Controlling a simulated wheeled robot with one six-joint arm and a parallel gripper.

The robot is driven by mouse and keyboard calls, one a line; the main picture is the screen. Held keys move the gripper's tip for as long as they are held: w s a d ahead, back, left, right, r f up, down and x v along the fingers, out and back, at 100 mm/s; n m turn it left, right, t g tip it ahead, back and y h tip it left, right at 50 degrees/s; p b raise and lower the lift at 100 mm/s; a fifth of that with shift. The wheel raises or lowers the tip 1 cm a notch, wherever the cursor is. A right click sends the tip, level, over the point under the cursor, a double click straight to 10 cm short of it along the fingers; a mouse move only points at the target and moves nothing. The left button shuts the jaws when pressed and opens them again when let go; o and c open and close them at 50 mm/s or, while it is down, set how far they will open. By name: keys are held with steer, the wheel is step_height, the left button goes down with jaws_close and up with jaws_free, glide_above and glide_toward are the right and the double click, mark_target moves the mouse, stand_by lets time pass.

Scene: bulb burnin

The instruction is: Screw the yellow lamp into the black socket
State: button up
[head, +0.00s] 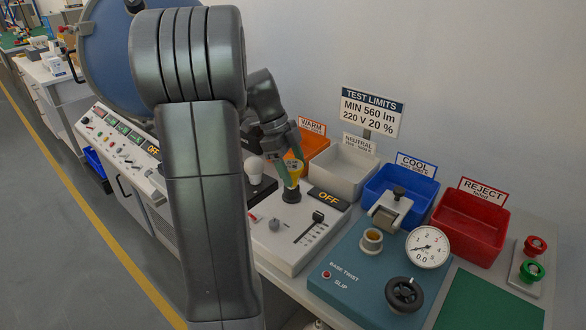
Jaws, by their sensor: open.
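The yellow lamp (295,167) stands upright on top of the black socket (291,195) on a white control box. I cannot tell how deep its base sits in the socket. My gripper (288,174) is open at the lamp, with a finger on the left side of it and partly in front of it. The far side of the lamp and the other finger are largely hidden.
A white lamp (253,168) stands just left of the socket. An OFF display (328,199) and slider (318,217) are close on the right. Orange, white (346,170), blue and red (467,228) bins stand behind. A teal twist tester (345,262) is at front right.

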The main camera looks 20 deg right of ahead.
steer(key=n+t+b, duration=0.1)
steer(key=n, duration=0.2)
steer(key=n+t+h+b, duration=0.1)
steer(key=n, duration=0.2)
steer(key=n+t, duration=0.1)
steer(key=n, duration=0.2)
steer(key=n+t, duration=0.1)
steer(key=n, duration=0.2)
steer(key=shift+w+n+t, duration=0.15)
steer(key=shift+n+t, duration=0.15)
steer(key=n+t+y+p, duration=0.1)
steer(key=n, duration=0.3)
steer(key=shift+r+p, duration=0.2)
steer(key=shift+p, duration=0.1)
steer(key=n+t+p, duration=0.1)
steer(key=n, duration=0.1)
steer(key=shift+w+n+y, duration=0.1)
steer(key=shift+n+y, duration=0.2)
steer(key=shift+n, duration=0.1)
steer(key=shift+f+n+p, duration=0.2)
steer(key=shift+n+p, duration=0.25)
steer(key=shift+n, duration=0.15)
steer(key=shift+c, duration=0.2)
